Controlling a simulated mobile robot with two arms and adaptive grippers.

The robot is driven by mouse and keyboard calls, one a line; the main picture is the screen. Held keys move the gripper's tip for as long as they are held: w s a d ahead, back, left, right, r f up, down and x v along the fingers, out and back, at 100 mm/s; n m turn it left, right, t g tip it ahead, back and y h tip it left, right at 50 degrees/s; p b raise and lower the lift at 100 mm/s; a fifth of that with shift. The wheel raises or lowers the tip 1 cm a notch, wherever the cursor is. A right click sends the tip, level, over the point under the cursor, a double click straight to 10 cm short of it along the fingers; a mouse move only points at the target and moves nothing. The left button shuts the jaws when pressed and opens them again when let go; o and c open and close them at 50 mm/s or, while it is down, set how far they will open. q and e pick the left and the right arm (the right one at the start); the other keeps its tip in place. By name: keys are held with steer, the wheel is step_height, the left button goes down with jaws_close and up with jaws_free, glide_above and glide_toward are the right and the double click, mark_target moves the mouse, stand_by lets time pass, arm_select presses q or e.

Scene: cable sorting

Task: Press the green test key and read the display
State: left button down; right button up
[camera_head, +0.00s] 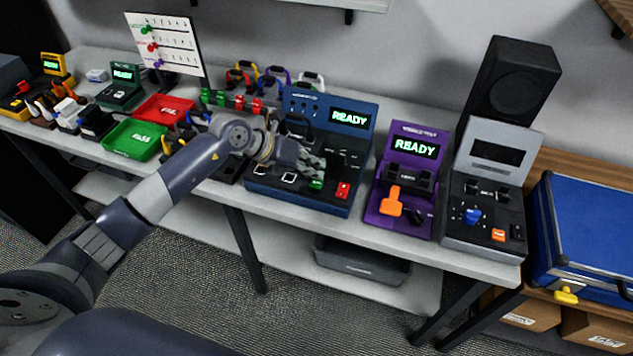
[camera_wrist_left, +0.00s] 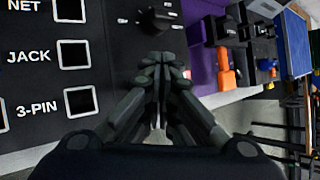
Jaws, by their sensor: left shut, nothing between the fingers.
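The blue tester (camera_head: 285,190) stands on the bench, and its display (camera_head: 349,118) reads READY in green. A small green key (camera_head: 316,184) shows low on its dark panel, left of a red key (camera_head: 343,190). My left gripper (camera_head: 312,168) is shut and empty, with its fingertips right over the green key; I cannot tell whether they touch it. In the left wrist view the shut fingers (camera_wrist_left: 162,68) point over the black panel (camera_wrist_left: 110,60) beside the NET, JACK and 3-PIN sockets (camera_wrist_left: 79,100). The green key is hidden there. My right gripper is out of view.
A purple tester (camera_head: 374,215) with its own READY display and orange handle stands right of the blue one. A grey tester (camera_head: 450,215) with a dark screen follows. Red (camera_head: 187,101) and green (camera_head: 108,144) trays lie left. A blue case (camera_head: 600,215) sits far right.

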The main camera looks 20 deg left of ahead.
mark_target(314, 180)
arm_select(q)
steer(key=shift+f, duration=0.1)
stand_by(0.7)
steer(key=shift+f+b, duration=0.3)
steer(key=shift+f, duration=0.45)
stand_by(0.8)
steer(key=shift+r, duration=0.15)
steer(key=shift+r+p, duration=0.35)
steer(key=shift+r, duration=0.3)
steer(key=shift+r, duration=0.15)
step_height(314, 180, up, 5)
steer(key=p, duration=0.3)
steer(key=shift+p, duration=0.4)
